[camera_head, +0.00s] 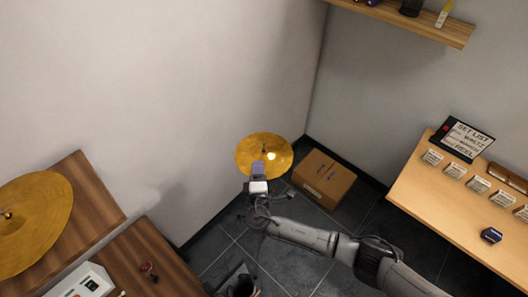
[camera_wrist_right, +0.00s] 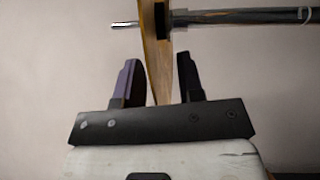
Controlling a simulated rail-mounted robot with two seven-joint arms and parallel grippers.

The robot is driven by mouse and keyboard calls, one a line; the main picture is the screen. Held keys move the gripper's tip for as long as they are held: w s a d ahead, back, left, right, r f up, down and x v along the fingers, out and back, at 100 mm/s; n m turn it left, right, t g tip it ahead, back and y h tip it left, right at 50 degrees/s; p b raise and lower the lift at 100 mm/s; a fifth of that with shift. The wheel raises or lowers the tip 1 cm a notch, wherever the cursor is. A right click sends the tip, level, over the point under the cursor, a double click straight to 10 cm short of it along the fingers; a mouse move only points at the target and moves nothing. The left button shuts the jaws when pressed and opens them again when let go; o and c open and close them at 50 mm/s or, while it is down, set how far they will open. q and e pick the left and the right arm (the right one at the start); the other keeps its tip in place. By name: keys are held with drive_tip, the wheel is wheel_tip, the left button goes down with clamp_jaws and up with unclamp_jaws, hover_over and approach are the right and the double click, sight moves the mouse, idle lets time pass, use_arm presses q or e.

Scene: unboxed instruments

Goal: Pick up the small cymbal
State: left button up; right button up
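The small cymbal (camera_head: 264,150) is a round golden disc in the middle of the head view. In the right wrist view the cymbal (camera_wrist_right: 155,50) shows edge-on as a thin golden-brown strip, with a dark rod (camera_wrist_right: 245,16) at its centre. My right gripper (camera_head: 258,168) is at the cymbal's near edge. Its two fingers (camera_wrist_right: 157,62) stand apart on either side of the cymbal's edge, with a visible gap on each side. My left gripper is in neither view.
A larger cymbal (camera_head: 38,215) is at the left above wooden furniture (camera_head: 100,195). A cardboard box (camera_head: 323,180) sits on the floor (camera_head: 275,268) just right of the small cymbal. A wooden table (camera_head: 425,195) with small items is at the right. A shelf (camera_head: 445,27) hangs above.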

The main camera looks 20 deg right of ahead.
drive_tip(key=shift+w+d, duration=0.1)
drive_tip(key=shift+w, duration=0.2)
drive_tip(key=shift+c, duration=0.5)
clamp_jaws()
